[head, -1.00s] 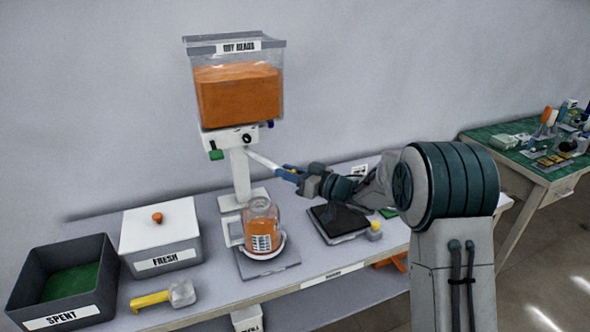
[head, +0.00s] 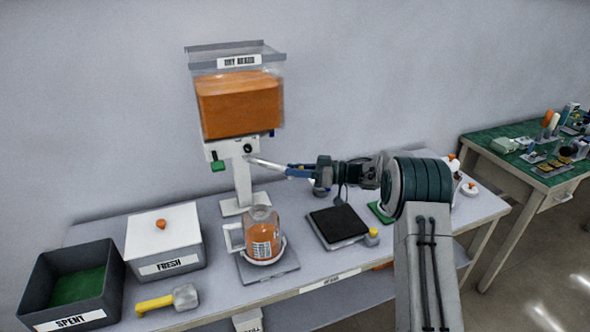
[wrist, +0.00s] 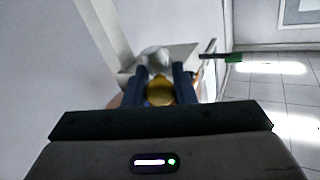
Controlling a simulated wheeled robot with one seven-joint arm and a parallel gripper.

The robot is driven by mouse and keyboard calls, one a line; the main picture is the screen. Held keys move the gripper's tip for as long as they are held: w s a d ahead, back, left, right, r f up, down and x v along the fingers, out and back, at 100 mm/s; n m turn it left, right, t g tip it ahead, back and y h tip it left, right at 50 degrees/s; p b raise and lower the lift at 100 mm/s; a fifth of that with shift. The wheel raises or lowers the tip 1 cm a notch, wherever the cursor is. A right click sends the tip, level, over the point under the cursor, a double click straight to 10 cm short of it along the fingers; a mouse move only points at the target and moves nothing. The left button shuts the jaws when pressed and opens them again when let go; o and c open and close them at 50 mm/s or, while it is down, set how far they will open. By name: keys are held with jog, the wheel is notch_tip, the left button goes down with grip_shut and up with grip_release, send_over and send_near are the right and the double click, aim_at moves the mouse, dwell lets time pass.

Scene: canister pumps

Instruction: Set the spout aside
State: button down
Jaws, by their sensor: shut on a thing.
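The spout (head: 266,164) is a thin pale tube just below and right of the dispenser's valve block (head: 238,146). My gripper (head: 290,171) has its blue fingers shut on the spout's right end. I cannot tell whether the spout's left end touches the dispenser or is just in front of it. In the wrist view my gripper (wrist: 158,74) has a yellow round part between its fingers, with the pale spout (wrist: 157,57) beyond it. The dispenser's clear hopper (head: 238,95) holds orange beads.
Below stands a jar of orange beads (head: 263,240) on a plate. A dark flat pad (head: 338,225) lies to its right. The FRESH box (head: 163,235), SPENT bin (head: 108,270) and a yellow-handled tool (head: 170,298) are at left. A green-topped table (head: 510,160) stands at right.

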jog(key=shift+w+r, duration=0.1)
jog(key=shift+r, duration=0.05)
jog(key=c, duration=1.6)
grip_release()
jog(key=o, duration=0.4)
jog(key=shift+w, duration=0.1)
jog(key=d+b, duration=0.2)
jog(key=d, duration=1.2)
jog(key=shift+s, duration=0.4)
jog(key=shift+a, duration=0.1)
